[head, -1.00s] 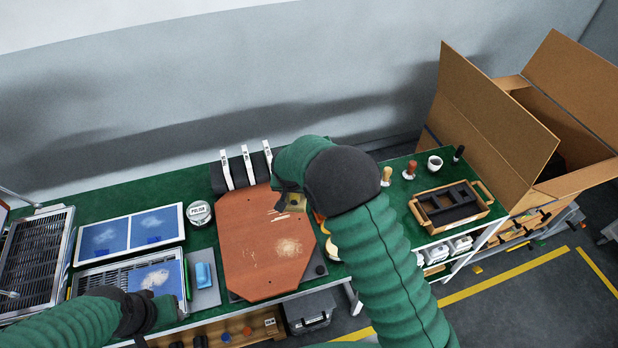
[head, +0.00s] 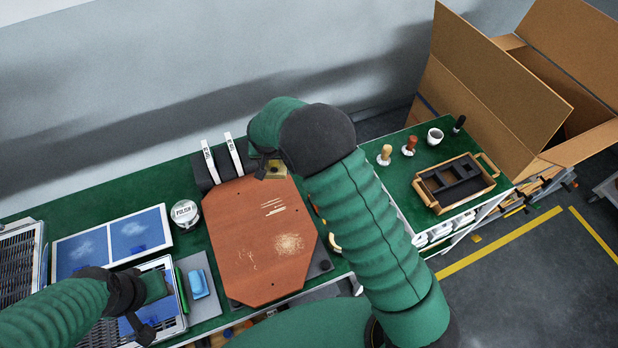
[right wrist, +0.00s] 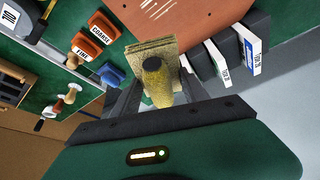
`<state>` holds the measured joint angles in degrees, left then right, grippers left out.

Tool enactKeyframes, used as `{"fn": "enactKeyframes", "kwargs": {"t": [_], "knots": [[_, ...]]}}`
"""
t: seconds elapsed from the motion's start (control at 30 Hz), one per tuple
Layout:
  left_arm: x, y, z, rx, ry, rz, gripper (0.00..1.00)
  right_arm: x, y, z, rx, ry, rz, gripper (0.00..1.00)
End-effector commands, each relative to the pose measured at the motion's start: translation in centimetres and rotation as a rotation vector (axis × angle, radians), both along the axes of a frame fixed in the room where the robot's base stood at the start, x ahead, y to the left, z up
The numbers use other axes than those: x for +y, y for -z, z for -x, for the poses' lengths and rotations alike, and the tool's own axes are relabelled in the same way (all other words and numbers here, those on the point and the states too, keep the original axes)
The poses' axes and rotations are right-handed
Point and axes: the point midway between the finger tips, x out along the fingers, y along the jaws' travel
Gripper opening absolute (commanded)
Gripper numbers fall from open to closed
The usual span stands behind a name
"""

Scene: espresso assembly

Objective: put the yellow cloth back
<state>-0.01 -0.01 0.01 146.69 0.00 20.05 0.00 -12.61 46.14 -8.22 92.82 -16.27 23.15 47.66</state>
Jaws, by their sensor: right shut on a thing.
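The yellow cloth (right wrist: 150,47) looks like a folded, layered yellow-tan pad between the fingers of my right gripper (right wrist: 158,88). A yellow lump with a dark round spot shows at its near side. The right gripper is shut on it. In the head view the cloth (head: 276,171) shows at the far edge of the red-brown board (head: 235,225), partly hidden by my right wrist. I cannot tell whether it touches anything below. My left gripper (head: 150,292) is at the lower left over the blue-panelled tray; its fingers are not clear.
Dark upright blocks with white labels (head: 233,155) stand close behind the board. A polish tin (head: 185,213) is left of it. Orange blocks marked COARSE (right wrist: 103,27) and FINE (right wrist: 88,48) and a blue block (right wrist: 112,76) lie near the cloth. A wooden-handled tray (head: 455,185) is at the right.

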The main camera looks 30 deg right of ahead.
Motion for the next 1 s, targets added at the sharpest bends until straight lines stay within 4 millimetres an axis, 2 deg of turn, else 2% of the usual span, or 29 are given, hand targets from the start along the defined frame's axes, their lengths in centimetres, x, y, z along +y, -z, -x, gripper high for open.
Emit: {"fn": "enactKeyframes", "kwargs": {"t": [0.03, 0.27, 0.43, 0.53, 0.63, 0.77, 1.0], "knots": [[0.0, 1.9, 0.0, 0.000, 0.000, 0.000, 0.36, 0.0, 1.9, 0.0, 0.001, 0.000, 0.000, 0.20], [0.0, 7.5, 0.0, 0.000, 0.000, 0.000, 0.36, 0.0, 7.8, -0.2, 0.003, 0.000, 0.000, 0.20], [0.0, 13.9, 0.0, 0.000, 0.000, 0.000, 0.36, 0.0, 14.1, -0.2, 0.003, 0.000, 0.000, 0.20], [0.1, 16.9, 0.0, 0.001, 0.000, 0.000, 0.36, 0.1, 16.9, -0.2, 0.001, 0.000, 0.000, 0.20], [0.1, 18.1, 0.0, 0.000, 0.000, 0.000, 0.36, 0.1, 18.1, -0.2, 0.000, 0.000, 0.000, 0.20], [0.0, 17.9, 0.0, 0.000, 0.000, 0.000, 0.36, -0.9, 18.2, -0.5, 0.001, 0.003, -0.001, 0.20], [0.1, 16.3, 0.0, -0.001, 0.000, 0.000, 0.36, -7.2, 18.6, -3.0, 0.003, 0.006, -0.002, 0.20]]}}
